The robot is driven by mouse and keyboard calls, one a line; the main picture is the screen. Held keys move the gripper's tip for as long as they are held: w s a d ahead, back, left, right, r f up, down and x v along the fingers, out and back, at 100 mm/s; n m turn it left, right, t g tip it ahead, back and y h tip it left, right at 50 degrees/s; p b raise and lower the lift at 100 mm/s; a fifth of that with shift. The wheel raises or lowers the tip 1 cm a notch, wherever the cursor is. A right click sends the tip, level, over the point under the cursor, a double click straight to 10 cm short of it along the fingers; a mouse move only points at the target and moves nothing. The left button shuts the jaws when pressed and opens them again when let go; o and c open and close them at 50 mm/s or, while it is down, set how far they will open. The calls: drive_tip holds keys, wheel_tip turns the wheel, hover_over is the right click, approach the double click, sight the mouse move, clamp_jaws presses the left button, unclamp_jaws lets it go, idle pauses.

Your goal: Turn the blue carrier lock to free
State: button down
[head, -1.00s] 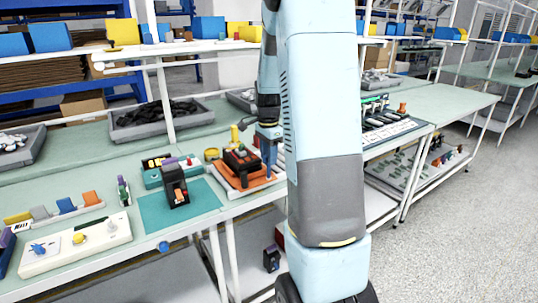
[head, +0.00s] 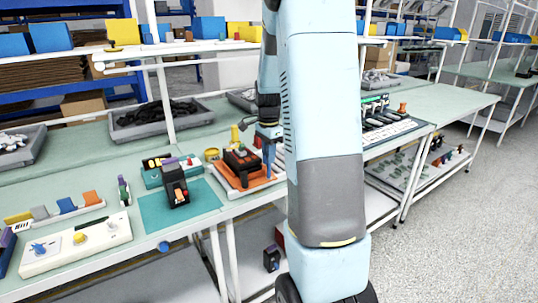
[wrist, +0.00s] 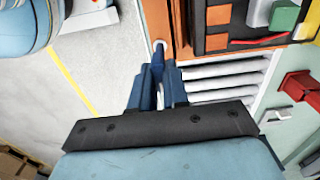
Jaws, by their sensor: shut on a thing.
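The orange carrier (head: 231,184) lies on the bench with a black breaker unit (head: 240,160) on it. My gripper (head: 269,170) points down at the carrier's right side. In the wrist view my gripper (wrist: 157,86) has its blue fingers close together around the blue carrier lock (wrist: 158,54), at the edge of the orange carrier (wrist: 157,18). A pale round spot shows at the lock's far end. The fingers hide part of the lock, and its turned position cannot be read.
A teal mat (head: 205,199) with a black breaker (head: 175,185) lies left of the carrier. A white panel with knobs (head: 78,243) sits further left. In the wrist view a white slotted panel (wrist: 225,80) and a red block (wrist: 298,88) lie to the right.

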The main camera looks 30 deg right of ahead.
drive_tip(key=shift+n, duration=0.3)
drive_tip(key=n, duration=0.4)
drive_tip(key=shift+f, duration=0.1)
drive_tip(key=n, duration=1.3)
idle(0.5)
drive_tip(key=c, duration=1.2)
unclamp_jaws()
drive_tip(key=shift+f, duration=0.1)
drive_tip(key=shift+o, duration=0.4)
